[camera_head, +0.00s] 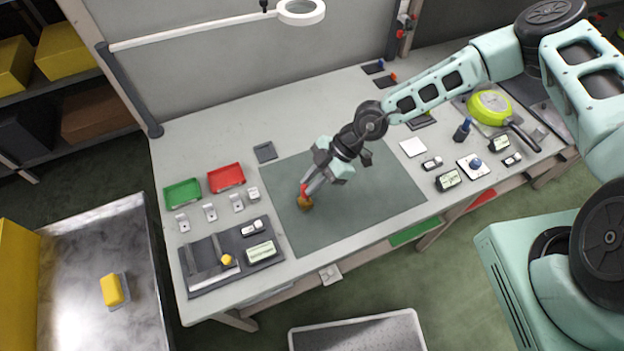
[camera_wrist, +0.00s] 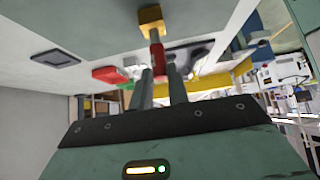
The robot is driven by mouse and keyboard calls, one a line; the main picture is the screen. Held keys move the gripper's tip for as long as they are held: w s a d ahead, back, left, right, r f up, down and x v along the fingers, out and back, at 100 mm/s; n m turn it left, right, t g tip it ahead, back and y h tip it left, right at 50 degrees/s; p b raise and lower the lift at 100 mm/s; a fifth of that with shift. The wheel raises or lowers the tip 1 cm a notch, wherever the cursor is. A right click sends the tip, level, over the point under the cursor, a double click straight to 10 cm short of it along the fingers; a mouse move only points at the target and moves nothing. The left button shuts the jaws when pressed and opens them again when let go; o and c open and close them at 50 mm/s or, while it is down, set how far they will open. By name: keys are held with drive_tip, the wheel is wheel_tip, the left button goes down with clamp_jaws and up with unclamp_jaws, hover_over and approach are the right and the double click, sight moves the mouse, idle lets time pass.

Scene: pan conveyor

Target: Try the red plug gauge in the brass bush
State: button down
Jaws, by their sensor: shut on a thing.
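My gripper (camera_head: 313,184) is over the left part of the grey-green mat (camera_head: 375,198), pointing down and to the left. It is shut on the red plug gauge (camera_head: 304,188), of which only a short red part shows. The brass bush (camera_head: 304,203) is right at the gauge's end, on the mat. In the wrist view the red gauge (camera_wrist: 157,54) sits between the two fingers (camera_wrist: 160,82), with the brass bush (camera_wrist: 151,18) just beyond it. I cannot tell whether the gauge's end is inside the bush or only against it.
A red tray (camera_head: 226,178) and a green tray (camera_head: 183,194) stand left of the mat. A dark fixture board (camera_head: 207,282) with a display lies at the front left. A green pan (camera_head: 490,107) is at the right. The mat's right part is clear.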

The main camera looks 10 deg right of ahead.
drive_tip(key=shift+r, duration=0.1)
idle(0.4)
drive_tip(key=shift+r+p, duration=2.95)
drive_tip(key=shift+p, duration=0.15)
